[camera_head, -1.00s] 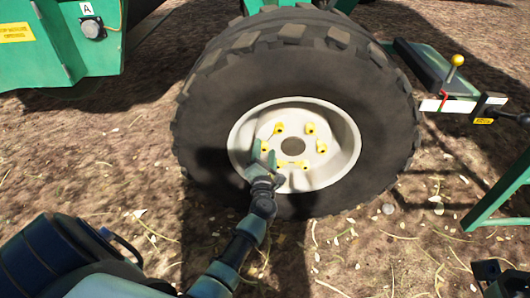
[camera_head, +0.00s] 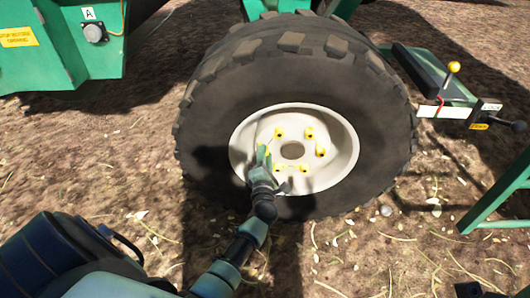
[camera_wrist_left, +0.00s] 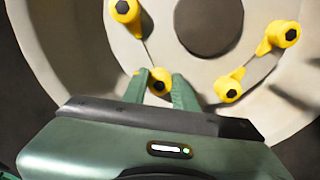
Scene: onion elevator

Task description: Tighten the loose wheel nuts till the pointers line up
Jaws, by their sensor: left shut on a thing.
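The wheel (camera_head: 345,182) stands upright with a cream rim (camera_head: 344,160) and a dark hub hole (camera_head: 292,150). Several yellow wheel nuts with pointers ring the hub. My left gripper (camera_head: 262,156) reaches the rim's left side. In the left wrist view its green fingers (camera_wrist_left: 160,88) straddle one nut (camera_wrist_left: 158,86) and are shut on it. A finger partly hides this nut's pointer; a yellow tip shows left of the finger. The lower-right nut (camera_wrist_left: 230,91) and right nut (camera_wrist_left: 284,35) have pointers facing each other. The upper-left nut (camera_wrist_left: 125,8) points downward. My right gripper is not identifiable.
A green machine body (camera_head: 70,62) is at upper left. A green bracket with a yellow-knobbed lever (camera_head: 453,68) is right of the tyre, and a green frame leg (camera_head: 500,192) stands at far right. Straw-strewn bare ground (camera_head: 370,255) lies in front.

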